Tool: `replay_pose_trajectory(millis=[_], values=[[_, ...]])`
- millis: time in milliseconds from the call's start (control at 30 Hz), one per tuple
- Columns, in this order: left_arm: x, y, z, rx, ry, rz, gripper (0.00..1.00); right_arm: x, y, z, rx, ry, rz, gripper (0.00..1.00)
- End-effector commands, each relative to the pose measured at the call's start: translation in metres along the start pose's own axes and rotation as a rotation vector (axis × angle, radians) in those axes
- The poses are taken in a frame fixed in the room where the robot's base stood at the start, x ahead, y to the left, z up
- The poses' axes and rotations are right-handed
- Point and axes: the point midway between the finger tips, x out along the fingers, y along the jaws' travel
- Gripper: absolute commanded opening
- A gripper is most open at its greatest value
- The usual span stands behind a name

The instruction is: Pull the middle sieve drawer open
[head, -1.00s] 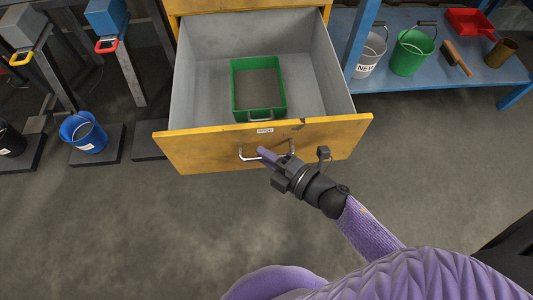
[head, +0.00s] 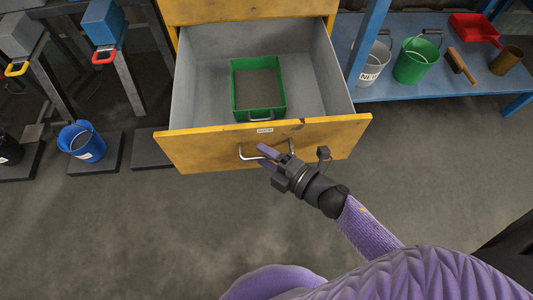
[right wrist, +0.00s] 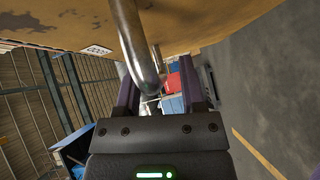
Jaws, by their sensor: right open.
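The yellow drawer (head: 210,153) stands far out of its yellow cabinet (head: 250,10), with its grey inside showing. A green tray-like sieve (head: 258,85) sits in it. A metal bar handle (head: 248,155) is on the drawer's front. My right gripper (head: 264,157) is at the handle, its purple fingers apart. In the right wrist view the handle (right wrist: 138,50) passes between the open fingers (right wrist: 168,95), nearer the left one. The drawer front (right wrist: 200,22) fills the top of that view. I cannot tell whether a finger touches the bar. My left gripper is not in view.
A blue bench (head: 440,85) at the right holds a grey bucket (head: 372,62), a green bucket (head: 415,60), a brush (head: 460,65) and a red dustpan (head: 475,27). A blue bucket (head: 82,141) stands at the left. The floor before the drawer is clear.

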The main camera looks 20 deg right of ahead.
Motion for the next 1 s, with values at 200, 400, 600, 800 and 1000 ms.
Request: replay_pose_trajectory(millis=[200,400,600,800,1000], values=[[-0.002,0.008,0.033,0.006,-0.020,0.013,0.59,-0.031,0.004,-0.001,0.001,-0.002,-0.001,0.51],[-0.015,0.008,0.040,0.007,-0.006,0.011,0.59,-0.078,0.004,0.000,-0.001,-0.002,0.000,0.51],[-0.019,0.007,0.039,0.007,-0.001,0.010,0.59,-0.098,0.001,0.000,0.000,0.000,0.000,0.51],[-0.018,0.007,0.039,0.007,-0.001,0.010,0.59,-0.099,0.000,0.000,0.000,0.000,0.000,0.51],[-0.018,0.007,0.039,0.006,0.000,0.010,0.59,-0.099,-0.001,0.000,0.004,-0.003,-0.003,0.51]])
